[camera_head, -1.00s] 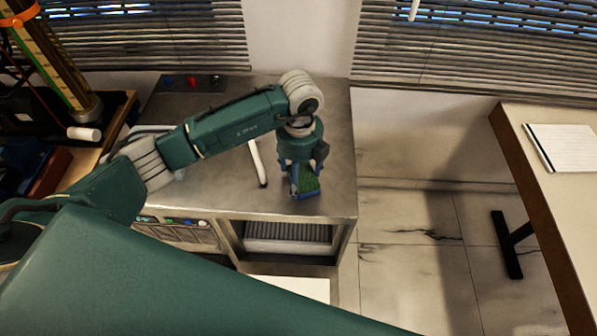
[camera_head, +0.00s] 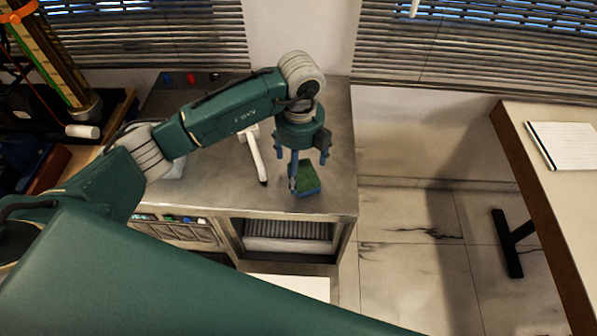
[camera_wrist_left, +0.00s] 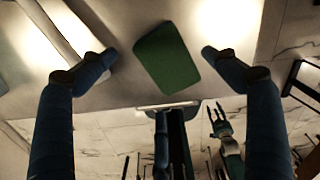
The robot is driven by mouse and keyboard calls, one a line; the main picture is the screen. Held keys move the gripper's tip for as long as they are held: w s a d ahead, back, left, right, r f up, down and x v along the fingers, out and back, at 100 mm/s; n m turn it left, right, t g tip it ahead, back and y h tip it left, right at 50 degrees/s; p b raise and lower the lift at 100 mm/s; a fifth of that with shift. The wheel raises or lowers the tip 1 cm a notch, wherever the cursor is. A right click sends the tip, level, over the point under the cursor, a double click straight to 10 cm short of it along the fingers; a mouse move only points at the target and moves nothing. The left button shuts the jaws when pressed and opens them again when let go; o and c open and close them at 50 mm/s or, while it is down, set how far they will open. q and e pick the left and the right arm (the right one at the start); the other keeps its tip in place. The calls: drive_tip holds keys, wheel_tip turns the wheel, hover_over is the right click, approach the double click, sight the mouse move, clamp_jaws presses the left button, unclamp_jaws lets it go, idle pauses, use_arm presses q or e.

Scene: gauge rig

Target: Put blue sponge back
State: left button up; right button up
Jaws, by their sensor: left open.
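The blue sponge with a green top (camera_head: 308,180) lies flat on the metal counter (camera_head: 330,200) near its front right edge. In the left wrist view the sponge (camera_wrist_left: 167,60) shows its green face, with a blue edge along one side. My left gripper (camera_head: 301,168) points down just above the sponge. It is open, and in the left wrist view its fingertips (camera_wrist_left: 159,57) are spread wide on either side of the sponge, with gaps between. A small gripper, seemingly my right one (camera_wrist_left: 217,114), shows far below in the left wrist view; its jaw state is unclear.
A white bar-like fixture (camera_head: 257,155) stands on the counter left of the sponge. Red and blue knobs (camera_head: 190,78) are at the counter's back. An open shelf (camera_head: 288,232) is below. A table with a notepad (camera_head: 562,145) stands right, across open floor.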

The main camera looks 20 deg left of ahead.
sight(299, 175)
use_arm(q)
wheel_tip(299, 175, up, 9)
drive_tip(key=b, duration=0.2)
drive_tip(key=shift+d, duration=0.1)
idle(0.5)
